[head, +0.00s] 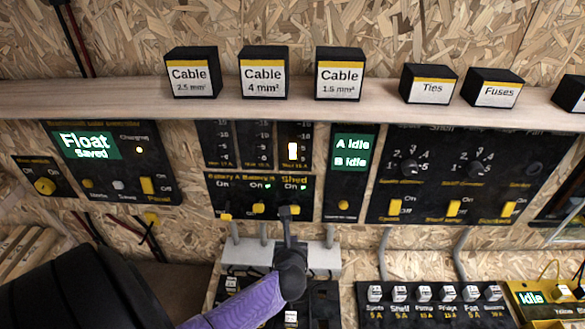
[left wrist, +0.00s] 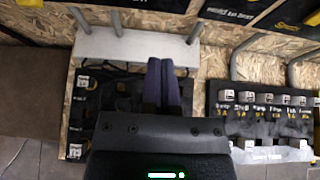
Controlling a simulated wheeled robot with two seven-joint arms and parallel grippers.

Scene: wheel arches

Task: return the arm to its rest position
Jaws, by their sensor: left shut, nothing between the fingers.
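My left arm, with a purple link, comes in from the bottom of the head view. Its dark gripper (head: 286,214) points up at the lower edge of the panel with the Shed switch (head: 295,209). In the head view the fingertips overlap the area just left of that switch; I cannot tell whether they touch it. In the left wrist view the two fingers (left wrist: 162,82) are together and empty, in front of a pale box (left wrist: 130,46). My right gripper is not in view.
A shelf (head: 130,98) above carries labelled boxes, such as the Ties box (head: 428,84). Black switch panels, one reading Float (head: 85,141), line the chipboard wall. A row of labelled breakers (head: 424,293) lies right of the gripper, with a yellow unit (head: 530,297) beyond.

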